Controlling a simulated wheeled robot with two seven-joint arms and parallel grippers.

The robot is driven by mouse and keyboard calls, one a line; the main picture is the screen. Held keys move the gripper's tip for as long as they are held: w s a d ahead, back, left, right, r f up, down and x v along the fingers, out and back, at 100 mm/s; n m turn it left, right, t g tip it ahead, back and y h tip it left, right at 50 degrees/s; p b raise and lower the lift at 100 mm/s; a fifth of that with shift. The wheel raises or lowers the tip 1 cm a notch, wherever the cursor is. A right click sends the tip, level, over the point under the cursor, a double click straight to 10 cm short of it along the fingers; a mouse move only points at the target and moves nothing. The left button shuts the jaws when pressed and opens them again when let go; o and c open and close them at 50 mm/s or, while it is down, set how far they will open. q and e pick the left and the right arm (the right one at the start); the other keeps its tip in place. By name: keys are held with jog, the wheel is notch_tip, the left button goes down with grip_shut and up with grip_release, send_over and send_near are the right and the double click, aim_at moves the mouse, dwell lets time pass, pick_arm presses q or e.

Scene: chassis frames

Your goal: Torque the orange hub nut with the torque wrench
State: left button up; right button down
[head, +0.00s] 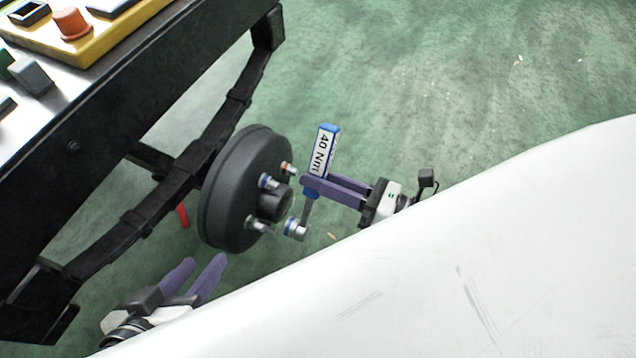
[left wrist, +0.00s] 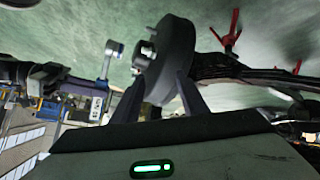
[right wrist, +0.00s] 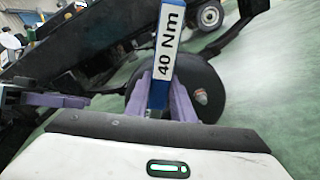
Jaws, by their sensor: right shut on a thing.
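The dark wheel hub (head: 228,200) hangs beside the chassis frame with several studs on its face. The orange hub nut (head: 287,169) sits on the upper stud; other studs carry blue-ringed nuts. My right gripper (head: 308,186) is shut on the torque wrench (head: 328,148), whose label reads 40 Nm; the wrench also shows in the right wrist view (right wrist: 166,50). Its socket end (head: 295,229) points down, in front of the hub and apart from the orange nut. My left gripper (head: 200,270) is open and empty below the hub; its fingers show in the left wrist view (left wrist: 163,95).
The black chassis rail with a leaf spring (head: 225,120) runs along the left. A red stand part (head: 183,215) is under the spring. Green floor to the right is clear.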

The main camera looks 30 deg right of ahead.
jog(key=shift+w+d+r+n, duration=0.5)
jog(key=shift+w+d+n, duration=1.45)
jog(key=shift+w, duration=2.7)
pick_arm(q)
jog(key=b, duration=0.2)
jog(key=d+r+t+h+b, duration=0.1)
jog(key=b, duration=0.1)
jog(key=shift+w+d+r, duration=0.1)
jog(key=shift+d+r, duration=0.05)
jog(key=shift+d, duration=0.1)
pick_arm(e)
jog(key=s+a+f+n, duration=0.1)
jog(key=s+a+n, duration=0.3)
jog(key=a+n, duration=0.4)
jog(key=shift+s+f+n, duration=0.3)
jog(key=shift+s+n, duration=0.05)
jog(key=shift+s, duration=0.05)
